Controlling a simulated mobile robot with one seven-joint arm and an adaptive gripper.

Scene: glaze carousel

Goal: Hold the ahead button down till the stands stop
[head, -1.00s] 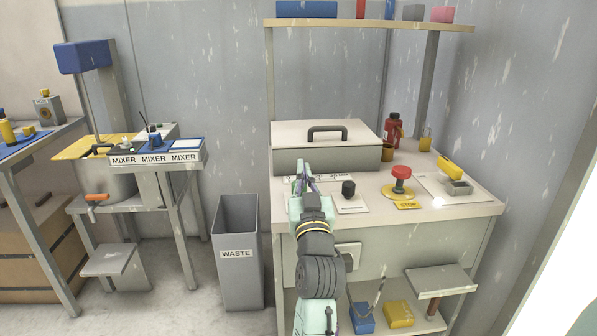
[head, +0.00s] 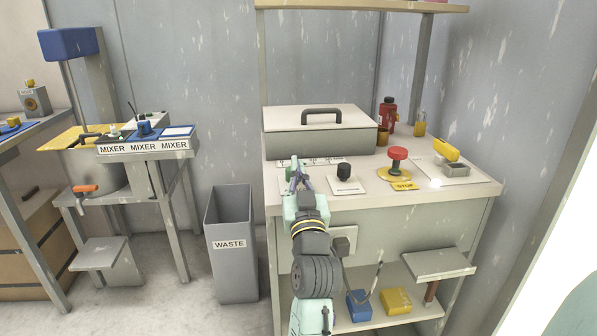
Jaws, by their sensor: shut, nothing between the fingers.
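My gripper (head: 297,174) is shut and empty, at the left end of the bench top. It is over or near a small pale plate (head: 284,190). I cannot tell whether the fingertips touch anything. No ahead button can be made out; my gripper and arm hide part of that plate. A black knob (head: 343,171) on a white labelled plate stands to the right of the gripper. Further right is a red mushroom button (head: 397,154) on a yellow base with a yellow STOP label (head: 403,186). No carousel stands can be picked out.
A grey lidded box (head: 362,143) with a dark handle stands behind the controls. A red bottle (head: 388,112) and a tray with a yellow item (head: 446,150) are at the right. A waste bin (head: 231,270) and the mixer bench (head: 150,148) stand left.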

